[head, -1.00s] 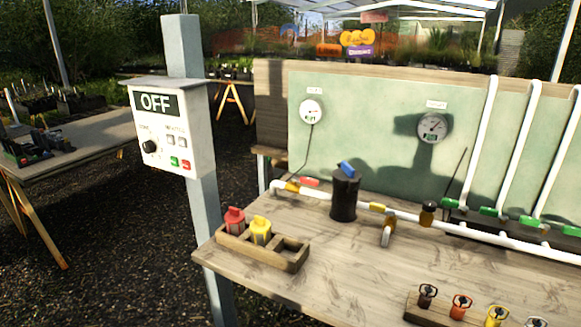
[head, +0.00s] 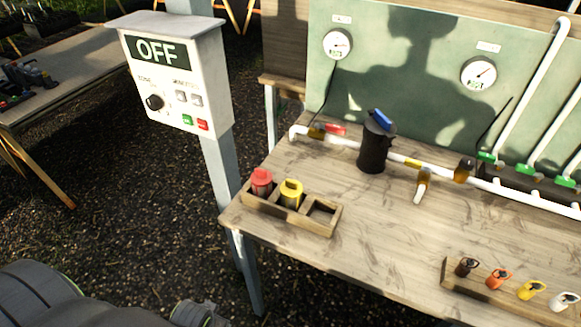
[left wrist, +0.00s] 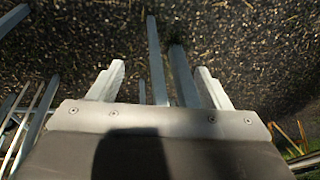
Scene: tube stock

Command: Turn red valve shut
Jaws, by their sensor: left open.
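The red valve handle (head: 336,129) sits at the left end of the white pipe (head: 345,142), near the back of the wooden bench. It lies roughly along the pipe, left of a black canister (head: 374,150) with a blue top. My left gripper (left wrist: 160,68) is open and empty in the left wrist view, with gravel and grey posts beyond its fingers. In the head view only part of my left arm shows at the bottom left, well away from the valve. My right gripper is not in view.
A grey post carries a control box (head: 175,75) reading OFF, left of the bench. A wooden tray (head: 322,222) with a red and a yellow lantern-like item stands at the bench's left corner. A rack (head: 450,280) of small coloured-top items is at front right. The bench middle is clear.

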